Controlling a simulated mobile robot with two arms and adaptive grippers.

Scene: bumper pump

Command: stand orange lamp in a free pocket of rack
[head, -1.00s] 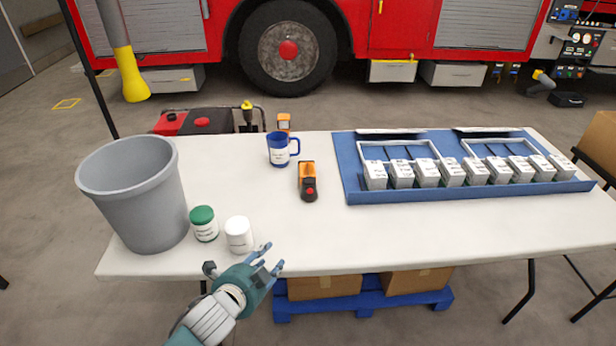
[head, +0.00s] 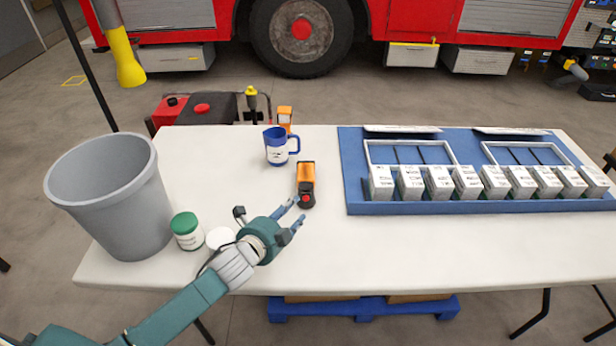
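The orange lamp (head: 306,180), orange with a black end and a red spot, lies on the white table near its middle. The rack (head: 440,207) is a blue tray on the right of the table. It holds a row of several white labelled blocks along its front and two white frames with dark dividers behind them. Whether the pockets in these frames are empty is hard to tell. My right gripper is not in view.
A grey bin (head: 110,200) stands at the table's left. A green-lidded jar (head: 187,231) and a white-lidded jar (head: 220,238), partly hidden by my arm, stand beside it. A blue mug (head: 280,146) stands behind the lamp. The front right of the table (head: 430,250) is clear.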

